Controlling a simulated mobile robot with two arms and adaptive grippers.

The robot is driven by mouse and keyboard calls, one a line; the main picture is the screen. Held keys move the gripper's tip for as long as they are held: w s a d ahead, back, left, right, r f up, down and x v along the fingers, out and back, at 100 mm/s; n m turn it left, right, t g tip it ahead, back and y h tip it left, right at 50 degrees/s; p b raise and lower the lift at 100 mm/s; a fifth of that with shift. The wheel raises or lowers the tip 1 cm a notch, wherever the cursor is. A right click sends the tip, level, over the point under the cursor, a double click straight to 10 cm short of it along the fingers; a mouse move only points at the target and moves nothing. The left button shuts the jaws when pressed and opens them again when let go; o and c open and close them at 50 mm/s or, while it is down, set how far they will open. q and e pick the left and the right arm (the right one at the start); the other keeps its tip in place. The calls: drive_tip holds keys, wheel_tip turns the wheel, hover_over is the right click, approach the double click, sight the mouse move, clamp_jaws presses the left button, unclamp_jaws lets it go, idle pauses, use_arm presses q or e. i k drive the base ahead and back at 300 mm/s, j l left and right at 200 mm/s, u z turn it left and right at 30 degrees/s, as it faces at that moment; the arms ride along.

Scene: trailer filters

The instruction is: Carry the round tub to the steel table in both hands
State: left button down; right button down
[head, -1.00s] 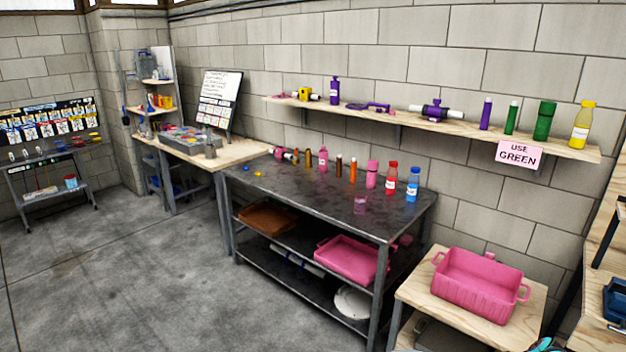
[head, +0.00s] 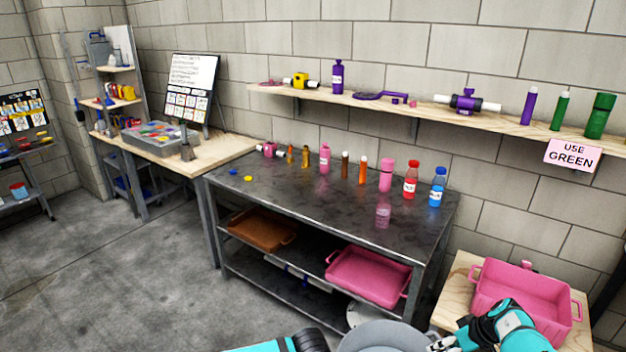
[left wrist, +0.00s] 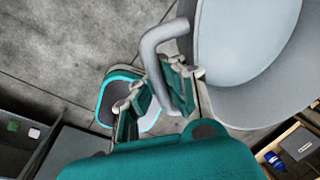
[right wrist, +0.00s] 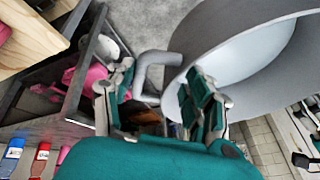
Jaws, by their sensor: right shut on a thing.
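The round grey tub (head: 380,338) shows at the bottom edge of the head view, in front of the steel table (head: 290,190). Most of it is cut off there. Its pale, empty-looking inside shows in the left wrist view (left wrist: 245,40) and the right wrist view (right wrist: 245,75). My left gripper (left wrist: 155,95) has its fingers around one bent handle, apparently shut on it. My right gripper (right wrist: 155,100) is shut on the other handle. The right arm also shows at the lower right of the head view.
Several bottles, including a red one (head: 411,180) and a blue one (head: 437,187), line the table's back half. Its front left top is mostly clear. A pink tray (head: 368,278) and a brown tray (head: 262,230) lie below. A pink tub (head: 500,285) stands on wood at right.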

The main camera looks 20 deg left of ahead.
sight(310, 197)
drive_tip(key=i+j, duration=0.15)
drive_tip(key=j, duration=0.25)
drive_tip(key=i+j, duration=0.2)
drive_tip(key=j, duration=0.2)
drive_tip(key=i+j, duration=0.15)
drive_tip(key=j, duration=0.2)
drive_tip(key=i+j, duration=0.2)
drive_tip(key=j, duration=0.2)
